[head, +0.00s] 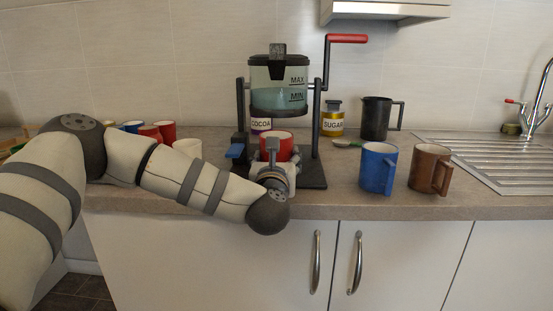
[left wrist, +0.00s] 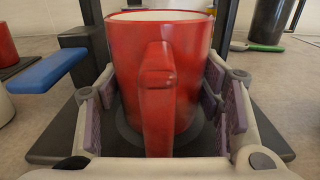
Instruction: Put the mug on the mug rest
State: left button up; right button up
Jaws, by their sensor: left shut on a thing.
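A red mug (head: 279,146) stands upright in the drink machine (head: 279,75), below its clear tank; it also fills the middle of the left wrist view (left wrist: 190,60), handle toward me. My left gripper (head: 273,165) is shut on the mug, its purple-padded fingers on both sides in the left wrist view (left wrist: 160,110). The mug rest, a dark round plate (left wrist: 206,138) on the machine's base, shows partly beneath the mug. Whether the mug's bottom touches it I cannot tell; the handle and fingers hide much of it. My right gripper is not in view.
A blue lever (head: 235,151) sticks out left of the mug. A blue mug (head: 378,168) and a brown mug (head: 429,168) stand to the right. Several mugs crowd the left behind my arm.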

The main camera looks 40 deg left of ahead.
pick_arm(q)
jog(key=shift+r, duration=0.15)
jog(key=shift+f, duration=0.2)
jog(key=o, duration=1.4)
